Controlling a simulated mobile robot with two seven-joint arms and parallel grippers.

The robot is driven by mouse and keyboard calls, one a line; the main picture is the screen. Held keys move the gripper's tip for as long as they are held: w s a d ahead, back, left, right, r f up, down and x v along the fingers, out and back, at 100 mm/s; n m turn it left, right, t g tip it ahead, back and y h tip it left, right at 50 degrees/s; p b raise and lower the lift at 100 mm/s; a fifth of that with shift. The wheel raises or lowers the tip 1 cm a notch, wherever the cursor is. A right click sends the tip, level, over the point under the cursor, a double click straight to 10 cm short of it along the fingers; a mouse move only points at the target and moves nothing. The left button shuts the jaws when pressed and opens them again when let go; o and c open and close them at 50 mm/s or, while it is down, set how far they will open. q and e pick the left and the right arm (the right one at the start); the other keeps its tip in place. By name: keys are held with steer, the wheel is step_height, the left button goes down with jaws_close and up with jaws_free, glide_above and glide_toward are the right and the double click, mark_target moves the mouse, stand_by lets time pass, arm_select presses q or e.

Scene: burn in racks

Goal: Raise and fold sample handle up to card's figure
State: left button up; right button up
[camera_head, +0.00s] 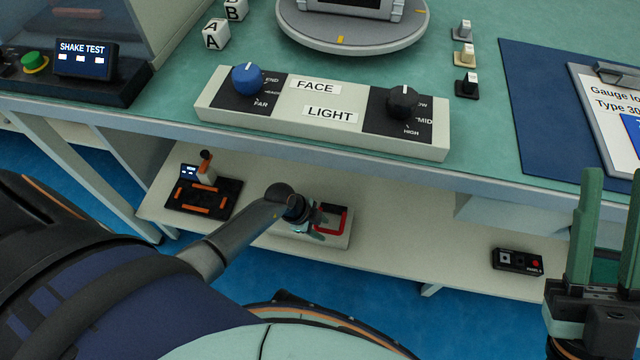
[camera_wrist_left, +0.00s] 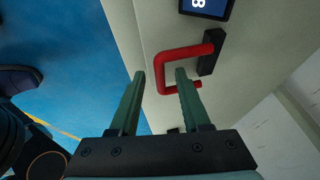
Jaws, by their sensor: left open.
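The red U-shaped handle (camera_head: 343,213) is on a pale block on the lower shelf, and I take it to be the sample handle. In the left wrist view the red handle (camera_wrist_left: 163,72) joins a dark mount beside a small display (camera_wrist_left: 207,8) reading what looks like 8, seen turned. My left gripper (camera_head: 316,222) is open at the handle; in the wrist view its fingers (camera_wrist_left: 162,74) point at the handle's loop, and contact cannot be told. My right gripper (camera_head: 610,185) is open and empty at the right edge. A clipboard card (camera_head: 612,100) is partly cut off.
A control box (camera_head: 322,138) with blue and black knobs stands along the bench front above the shelf. A black fixture (camera_head: 205,198) with orange bars and a lever is left on the shelf (camera_head: 415,240); a small black button box (camera_head: 517,261) is at right.

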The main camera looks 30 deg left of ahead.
arm_select(q)
jaws_close()
stand_by(1.3)
